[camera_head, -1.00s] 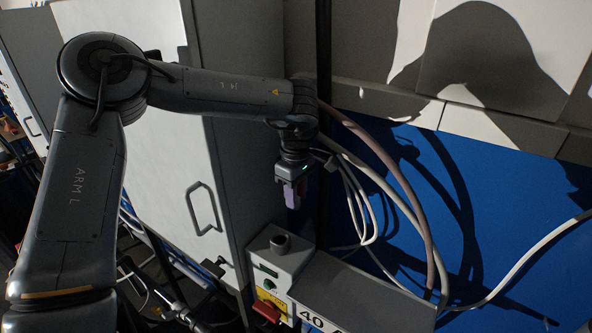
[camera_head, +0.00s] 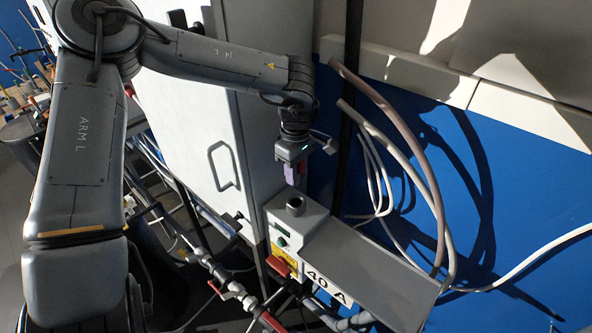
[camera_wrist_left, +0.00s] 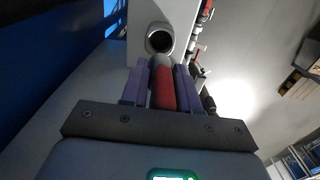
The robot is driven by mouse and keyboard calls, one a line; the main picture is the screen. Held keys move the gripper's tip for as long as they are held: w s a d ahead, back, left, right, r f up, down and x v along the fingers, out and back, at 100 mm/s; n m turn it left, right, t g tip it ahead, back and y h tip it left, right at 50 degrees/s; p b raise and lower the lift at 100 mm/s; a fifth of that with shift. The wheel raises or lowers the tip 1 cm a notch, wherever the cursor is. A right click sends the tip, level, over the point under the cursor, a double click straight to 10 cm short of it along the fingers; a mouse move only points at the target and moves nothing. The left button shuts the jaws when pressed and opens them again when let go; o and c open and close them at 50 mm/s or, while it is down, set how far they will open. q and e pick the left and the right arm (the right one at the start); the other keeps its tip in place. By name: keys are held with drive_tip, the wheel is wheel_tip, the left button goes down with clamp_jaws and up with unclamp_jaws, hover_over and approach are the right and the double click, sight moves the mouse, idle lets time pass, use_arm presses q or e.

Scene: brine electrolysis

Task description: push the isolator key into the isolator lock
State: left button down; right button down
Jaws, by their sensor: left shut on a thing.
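My left gripper (camera_head: 292,178) points down, just above the isolator lock (camera_head: 295,204), a round grey socket on top of a grey box. Its purple fingers are shut on the isolator key. In the left wrist view the key (camera_wrist_left: 163,88) shows between the fingers (camera_wrist_left: 160,87) as a red body with a grey rounded end toward the lock. The lock's dark ringed opening (camera_wrist_left: 160,39) lies just beyond the key's end, with the key apparently outside it. In the head view the key is mostly hidden by the fingers. My right gripper is not in view.
A grey cabinet (camera_head: 190,130) stands to the left. Loose hoses (camera_head: 425,180) hang in front of the blue panel to the right. Pipes with red valve handles run below.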

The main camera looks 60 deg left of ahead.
use_arm(q)
drive_tip(key=b, duration=0.3)
hover_over(296, 194)
drive_tip(key=s+d, duration=0.1)
drive_tip(key=d, duration=0.1)
drive_tip(key=shift+s+d+f, duration=0.1)
drive_tip(key=shift+f, duration=1.05)
drive_tip(key=shift+s+d+f, duration=0.1)
drive_tip(key=shift+f, duration=1.05)
drive_tip(key=shift+f+b, duration=0.3)
drive_tip(key=shift+f, duration=0.2)
drive_tip(key=shift+w, duration=0.1)
drive_tip(key=shift+p, duration=0.3)
drive_tip(key=shift+f+b, duration=0.4)
drive_tip(key=shift+f, duration=0.15)
drive_tip(key=shift+f+b, duration=0.65)
drive_tip(key=shift+f, duration=0.4)
idle(1.4)
drive_tip(key=shift+r, duration=0.2)
idle(0.4)
idle(0.5)
